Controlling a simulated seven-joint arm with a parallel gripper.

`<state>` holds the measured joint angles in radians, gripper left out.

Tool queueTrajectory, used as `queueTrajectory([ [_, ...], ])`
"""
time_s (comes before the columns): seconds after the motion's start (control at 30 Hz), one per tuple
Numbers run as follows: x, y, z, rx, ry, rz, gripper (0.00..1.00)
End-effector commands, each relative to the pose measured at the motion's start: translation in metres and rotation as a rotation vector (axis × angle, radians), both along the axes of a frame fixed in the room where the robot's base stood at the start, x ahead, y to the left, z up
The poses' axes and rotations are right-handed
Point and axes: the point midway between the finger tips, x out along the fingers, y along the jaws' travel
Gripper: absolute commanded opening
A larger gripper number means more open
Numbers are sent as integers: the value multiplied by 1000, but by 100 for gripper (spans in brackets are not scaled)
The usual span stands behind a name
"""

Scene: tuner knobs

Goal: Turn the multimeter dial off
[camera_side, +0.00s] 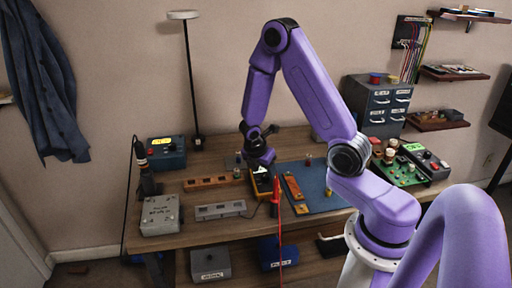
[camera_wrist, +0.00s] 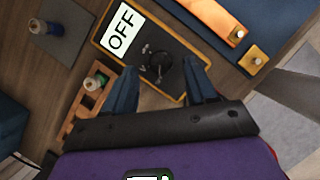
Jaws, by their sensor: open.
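The multimeter (camera_wrist: 165,28) is a dark box with a yellow edge. A white display on it reads OFF (camera_wrist: 122,30). Its round black dial (camera_wrist: 160,64) sits on the dark face, with small light marks beside it. My gripper (camera_wrist: 160,68) is open over the face, one finger to the left and one to the right of the dial in the wrist view. I cannot tell whether the fingers touch the dial. In the side view the multimeter (camera_side: 262,186) is on the bench under my gripper (camera_side: 263,166), which mostly hides the dial.
A blue mat (camera_side: 325,196) with an orange strip (camera_side: 293,187) lies right of the multimeter. An orange rack (camera_side: 207,183) and a grey strip (camera_side: 220,210) lie to its left. A red probe (camera_side: 276,195) with a cable hangs at the bench front.

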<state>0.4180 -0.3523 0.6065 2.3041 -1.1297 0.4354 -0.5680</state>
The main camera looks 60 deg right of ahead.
Motion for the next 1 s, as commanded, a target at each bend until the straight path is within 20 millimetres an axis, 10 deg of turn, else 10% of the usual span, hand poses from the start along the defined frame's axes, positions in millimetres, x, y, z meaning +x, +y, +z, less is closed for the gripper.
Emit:
queueTrajectory([
  [1.0, -1, 56, 135, 0, -1, 3, 56],
])
